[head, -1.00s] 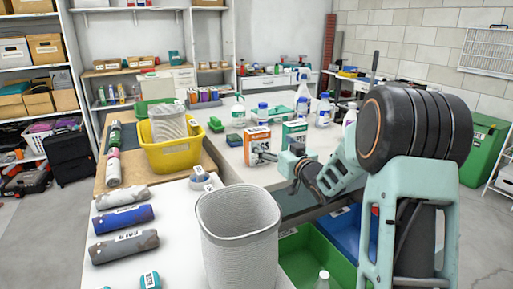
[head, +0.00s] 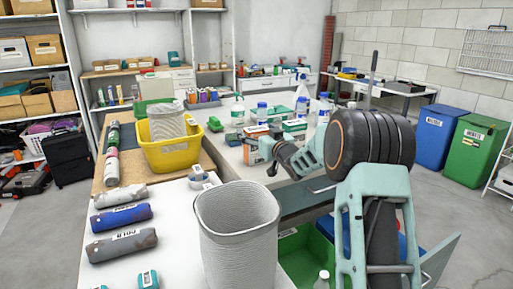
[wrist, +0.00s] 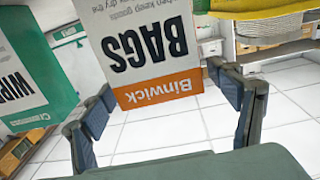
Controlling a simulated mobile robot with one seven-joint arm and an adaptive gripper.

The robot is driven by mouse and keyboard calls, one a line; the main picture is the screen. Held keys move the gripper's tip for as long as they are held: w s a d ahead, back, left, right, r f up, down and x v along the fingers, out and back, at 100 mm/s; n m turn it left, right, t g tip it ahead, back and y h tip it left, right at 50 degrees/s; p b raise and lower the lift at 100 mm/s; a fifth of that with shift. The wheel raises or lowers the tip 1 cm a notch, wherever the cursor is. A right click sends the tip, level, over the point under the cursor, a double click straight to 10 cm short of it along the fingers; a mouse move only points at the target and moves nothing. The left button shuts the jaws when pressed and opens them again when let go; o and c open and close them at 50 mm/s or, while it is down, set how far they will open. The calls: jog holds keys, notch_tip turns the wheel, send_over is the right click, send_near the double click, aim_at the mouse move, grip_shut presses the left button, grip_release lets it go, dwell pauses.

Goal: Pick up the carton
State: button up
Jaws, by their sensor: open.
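An orange and white carton (head: 257,132) labelled bags stands on the white table, partly hidden behind my gripper (head: 272,160) in the head view. In the wrist view this carton (wrist: 152,50) appears upside down between the two spread fingers of my gripper (wrist: 160,82). The gripper is open, and I see gaps between the carton and the fingers. A green and white carton (head: 294,126) labelled wipes stands beside it. It also shows at the left in the wrist view (wrist: 30,70).
White bottles with blue caps (head: 302,105) stand behind the cartons. A yellow tub (head: 172,155) stands to the left, and a tall white bin (head: 238,240) stands in front. A green crate (head: 305,255) lies below the table edge.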

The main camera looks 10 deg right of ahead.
jog(key=c, duration=1)
jog(key=shift+r, duration=0.1)
jog(key=shift+c, duration=0.2)
